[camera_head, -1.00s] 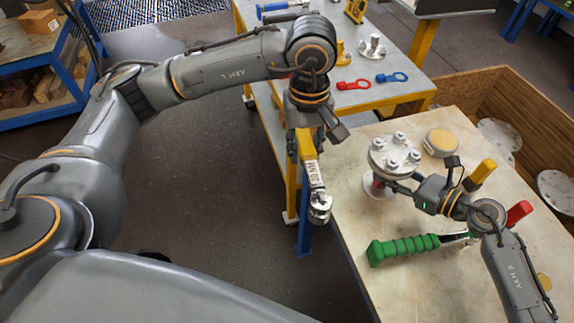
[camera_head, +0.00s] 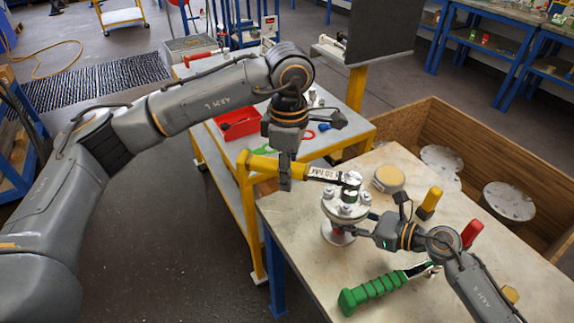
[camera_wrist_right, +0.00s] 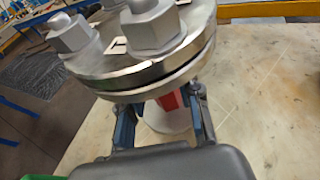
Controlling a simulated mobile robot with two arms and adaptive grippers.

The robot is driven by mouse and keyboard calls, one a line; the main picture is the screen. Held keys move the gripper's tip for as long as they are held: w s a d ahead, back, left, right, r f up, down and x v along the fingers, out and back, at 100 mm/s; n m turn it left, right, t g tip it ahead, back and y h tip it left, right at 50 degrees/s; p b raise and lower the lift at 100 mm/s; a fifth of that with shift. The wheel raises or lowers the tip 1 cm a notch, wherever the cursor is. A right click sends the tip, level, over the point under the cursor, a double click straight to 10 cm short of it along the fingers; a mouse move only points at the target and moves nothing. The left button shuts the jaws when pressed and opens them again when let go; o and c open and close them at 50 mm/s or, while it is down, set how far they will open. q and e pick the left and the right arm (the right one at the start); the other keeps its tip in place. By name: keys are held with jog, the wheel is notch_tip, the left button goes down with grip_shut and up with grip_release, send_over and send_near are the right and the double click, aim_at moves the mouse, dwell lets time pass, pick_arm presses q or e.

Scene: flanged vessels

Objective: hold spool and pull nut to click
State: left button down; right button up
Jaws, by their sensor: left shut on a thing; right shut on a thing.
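The spool (camera_head: 338,234) stands upright on the table, its round top flange carrying several bolts with nuts (camera_head: 346,210). My right gripper (camera_head: 373,222) is shut on the spool just under the flange; in the right wrist view its fingers (camera_wrist_right: 163,115) close around the neck, where a red part shows. My left gripper (camera_head: 286,176) is shut on a torque wrench (camera_head: 322,173) with a yellow handle and a silver shank marked 20 NM. The wrench lies about level, its head at a far nut of the flange. Whether it is fully seated I cannot tell.
A green-handled tool (camera_head: 374,291) lies in front on the table (camera_head: 300,240). A round tan-topped item (camera_head: 388,178), a yellow-handled tool (camera_head: 430,200) and a red-handled one (camera_head: 471,233) are behind and right. A wooden crate (camera_head: 500,150) with flanged discs adjoins. A cart (camera_head: 222,170) stands left.

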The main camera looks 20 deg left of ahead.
pick_arm(q)
jog(key=shift+f, duration=0.9)
jog(key=shift+f, duration=0.2)
jog(key=shift+f, duration=1.05)
jog(key=shift+m, duration=0.5)
jog(key=shift+w+r, duration=0.25)
jog(key=shift+r, duration=1)
jog(key=shift+w+r, duration=0.25)
jog(key=shift+r, duration=1)
pick_arm(e)
jog(key=o, duration=1.1)
jog(key=shift+d, duration=0.15)
